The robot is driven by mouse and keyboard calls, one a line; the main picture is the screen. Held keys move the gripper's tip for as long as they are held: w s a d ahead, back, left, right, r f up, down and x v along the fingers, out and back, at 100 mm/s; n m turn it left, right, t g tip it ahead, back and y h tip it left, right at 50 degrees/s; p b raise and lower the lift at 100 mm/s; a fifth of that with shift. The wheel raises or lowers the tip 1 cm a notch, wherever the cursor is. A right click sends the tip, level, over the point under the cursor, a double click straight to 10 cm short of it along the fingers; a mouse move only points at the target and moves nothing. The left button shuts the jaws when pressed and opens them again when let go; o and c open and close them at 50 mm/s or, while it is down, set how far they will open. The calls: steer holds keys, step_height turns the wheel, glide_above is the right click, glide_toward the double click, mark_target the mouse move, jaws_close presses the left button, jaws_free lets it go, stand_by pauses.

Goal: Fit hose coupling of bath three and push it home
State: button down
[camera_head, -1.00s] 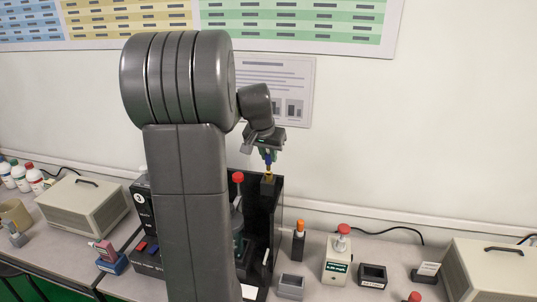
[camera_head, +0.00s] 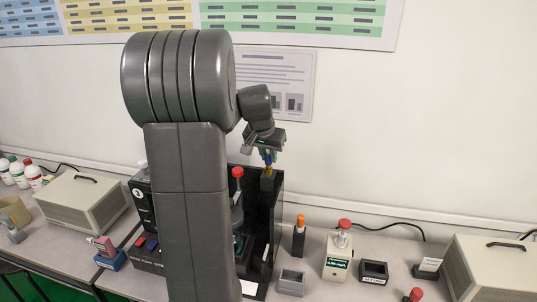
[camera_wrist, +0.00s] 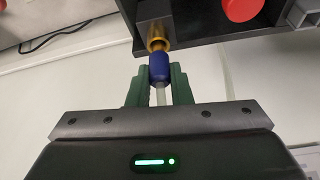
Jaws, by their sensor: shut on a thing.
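My gripper (camera_wrist: 161,85) is shut on a blue hose coupling (camera_wrist: 160,67), its green fingers on both sides of it in the wrist view. A pale hose (camera_wrist: 161,97) runs from the coupling back between the fingers. The coupling lines up with a brass fitting (camera_wrist: 157,38) on a grey block (camera_wrist: 153,12) of the dark bath station. The coupling's end meets or nearly meets the brass; I cannot tell how far it is on. In the head view my gripper (camera_head: 267,153) is above the block (camera_head: 269,182) at the dark station's back wall (camera_head: 278,215).
A red knob (camera_head: 237,172) stands just left of the fitting; it also shows in the wrist view (camera_wrist: 242,8). An orange-capped tester (camera_head: 299,236), a grey cup (camera_head: 291,282) and a red-topped tester (camera_head: 338,256) stand to the right. My arm hides part of the station.

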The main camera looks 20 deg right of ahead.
steer(key=shift+f+b, duration=0.5)
steer(key=shift+f, duration=0.3)
steer(key=c, duration=1.2)
jaws_free()
steer(key=shift+c, duration=0.2)
steer(key=b+v, duration=0.1)
steer(key=v, duration=1.3)
